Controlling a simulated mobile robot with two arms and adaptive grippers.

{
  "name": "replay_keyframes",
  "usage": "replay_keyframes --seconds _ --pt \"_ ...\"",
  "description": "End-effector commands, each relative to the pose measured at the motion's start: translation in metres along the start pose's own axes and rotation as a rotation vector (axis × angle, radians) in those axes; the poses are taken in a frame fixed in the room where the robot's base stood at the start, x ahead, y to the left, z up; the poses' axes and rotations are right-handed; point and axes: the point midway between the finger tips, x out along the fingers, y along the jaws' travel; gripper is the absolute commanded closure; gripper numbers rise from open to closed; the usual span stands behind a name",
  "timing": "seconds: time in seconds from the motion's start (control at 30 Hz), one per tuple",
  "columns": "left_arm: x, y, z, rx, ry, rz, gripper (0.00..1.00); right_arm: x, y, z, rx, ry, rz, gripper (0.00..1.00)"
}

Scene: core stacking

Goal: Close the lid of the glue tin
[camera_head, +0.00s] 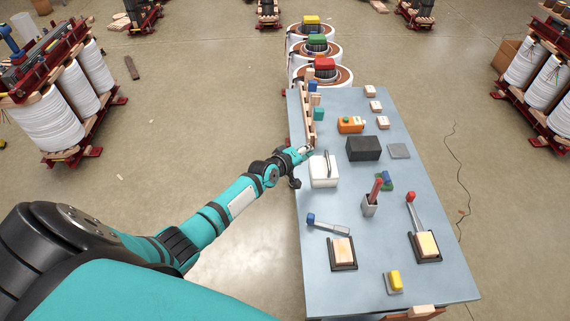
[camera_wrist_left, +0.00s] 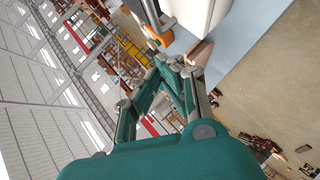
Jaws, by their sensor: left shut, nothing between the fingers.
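A white box-shaped tin (camera_head: 322,178), which I take for the glue tin, stands on the left side of the blue-grey table. A thin dark grey piece (camera_head: 327,160) rises from its top; I cannot tell if it is the lid or a handle. My left gripper (camera_head: 306,151) is just beyond the tin's far left corner, shut and empty. In the left wrist view its fingers (camera_wrist_left: 187,70) are together, close to a white body (camera_wrist_left: 195,14) with a dark bar that seems to be the tin. Contact cannot be made out. My right gripper is not in view.
A wooden rack (camera_head: 309,118) lines the table's left edge, beyond my gripper. A dark box (camera_head: 363,148) and a grey plate (camera_head: 399,151) are right of the tin.

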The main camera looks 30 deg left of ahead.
Motion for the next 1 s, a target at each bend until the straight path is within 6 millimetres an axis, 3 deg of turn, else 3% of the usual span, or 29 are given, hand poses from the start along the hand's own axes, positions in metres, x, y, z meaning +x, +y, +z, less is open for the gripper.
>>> replay_keyframes --seconds 0.1,0.17,0.43,0.63,1.0 --pt "-0.001 0.001 -0.002 0.000 0.001 -0.001 1.00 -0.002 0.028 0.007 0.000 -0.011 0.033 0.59" --pt "-0.002 0.005 -0.003 0.001 0.001 0.000 1.00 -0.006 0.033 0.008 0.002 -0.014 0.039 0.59" --pt "-0.011 0.050 -0.021 0.005 0.000 0.002 1.00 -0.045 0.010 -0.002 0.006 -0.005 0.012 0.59" --pt "-0.045 0.063 -0.007 0.002 -0.002 0.003 1.00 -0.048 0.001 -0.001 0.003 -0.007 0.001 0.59" --pt "-0.086 0.088 0.000 0.004 -0.001 0.001 1.00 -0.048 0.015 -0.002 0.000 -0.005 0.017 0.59"
